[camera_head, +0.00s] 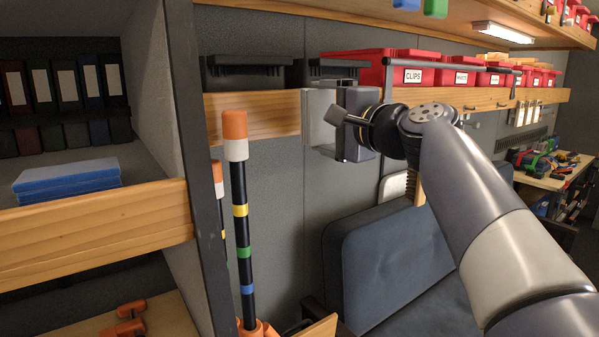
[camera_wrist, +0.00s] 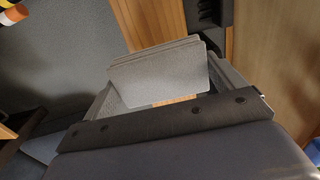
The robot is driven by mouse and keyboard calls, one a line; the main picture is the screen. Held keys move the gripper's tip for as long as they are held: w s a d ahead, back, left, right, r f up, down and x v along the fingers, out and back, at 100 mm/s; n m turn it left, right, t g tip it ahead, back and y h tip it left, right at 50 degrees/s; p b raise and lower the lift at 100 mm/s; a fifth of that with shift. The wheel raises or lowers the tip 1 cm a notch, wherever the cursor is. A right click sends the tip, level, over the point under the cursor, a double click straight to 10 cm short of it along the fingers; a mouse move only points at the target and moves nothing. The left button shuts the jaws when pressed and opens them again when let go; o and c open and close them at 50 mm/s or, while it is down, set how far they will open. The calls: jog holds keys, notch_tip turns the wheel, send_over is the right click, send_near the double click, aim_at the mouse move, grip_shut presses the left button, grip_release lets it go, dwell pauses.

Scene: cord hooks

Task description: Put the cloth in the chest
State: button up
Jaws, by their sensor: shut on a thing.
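My gripper (camera_head: 328,122) is raised in front of the wooden rail on the back wall, left of the red bins. In the wrist view, a light grey, flat, layered piece that looks like the folded cloth (camera_wrist: 158,82) sits between the two fingers, and my gripper is shut on it. In the head view the cloth is hard to tell apart from the pale grey finger parts. I cannot make out a chest in either view.
A shelf unit with binders and a blue book (camera_head: 68,181) stands at left. Striped poles (camera_head: 240,215) with orange ends stand beside it. A blue cushioned seat (camera_head: 385,255) is below my arm. Red labelled bins (camera_head: 440,72) line the wall shelf. A cluttered bench (camera_head: 545,170) is at right.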

jog(key=p+x, duration=0.1)
jog(key=x, duration=0.3)
jog(key=shift+w+a, duration=0.15)
jog(key=shift+w, duration=0.05)
